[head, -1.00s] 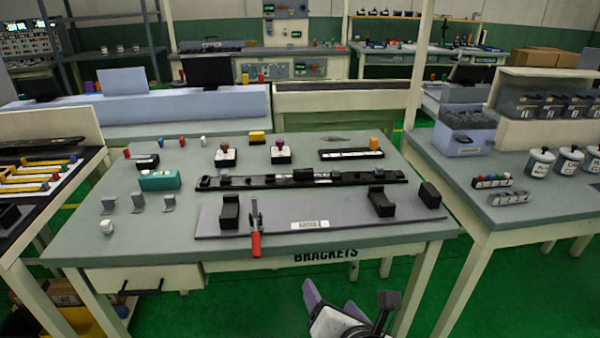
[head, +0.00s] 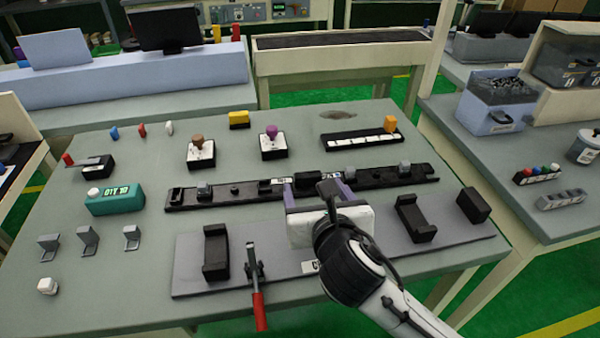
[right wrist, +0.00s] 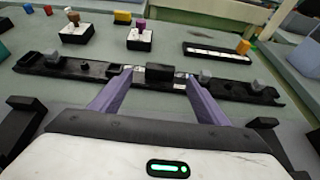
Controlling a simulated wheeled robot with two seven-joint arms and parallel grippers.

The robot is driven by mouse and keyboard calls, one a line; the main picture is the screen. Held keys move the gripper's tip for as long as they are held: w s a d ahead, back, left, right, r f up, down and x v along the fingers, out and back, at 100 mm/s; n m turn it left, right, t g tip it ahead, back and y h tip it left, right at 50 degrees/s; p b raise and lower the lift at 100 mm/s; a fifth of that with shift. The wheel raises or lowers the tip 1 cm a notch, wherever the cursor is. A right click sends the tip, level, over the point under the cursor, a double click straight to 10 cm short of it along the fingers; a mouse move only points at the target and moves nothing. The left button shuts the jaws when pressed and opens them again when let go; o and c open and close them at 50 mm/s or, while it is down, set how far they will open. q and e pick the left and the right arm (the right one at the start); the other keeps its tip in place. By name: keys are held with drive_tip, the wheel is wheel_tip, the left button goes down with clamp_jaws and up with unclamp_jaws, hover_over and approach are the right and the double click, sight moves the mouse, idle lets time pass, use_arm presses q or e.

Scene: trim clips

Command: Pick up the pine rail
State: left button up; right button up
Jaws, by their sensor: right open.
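A long dark rail (head: 405,175) lies across the middle of the grey table, with small grey and black clips along it; no pale wooden rail shows on this table. My right gripper (head: 316,184) is over the middle of this rail. Its two purple fingers are apart. In the right wrist view the open fingers (right wrist: 158,76) reach the rail (right wrist: 236,88) on either side of a black block (right wrist: 160,72). Nothing is clearly held. I cannot tell whether the fingers touch the rail. My gripper hides part of the rail in the head view. My left gripper is not in view.
A grey plate (head: 190,270) with black brackets and a red-handled clamp (head: 258,290) lies in front of the rail. A teal box (head: 115,200) is at left.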

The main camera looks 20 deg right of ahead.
sight(307, 172)
drive_tip(key=x, duration=0.3)
drive_tip(key=shift+x, duration=2.65)
drive_tip(key=shift+w+r, duration=0.1)
drive_tip(key=shift+r, duration=0.1)
drive_tip(key=c, duration=1.3)
drive_tip(key=shift+c, duration=0.3)
drive_tip(key=shift+r, duration=0.15)
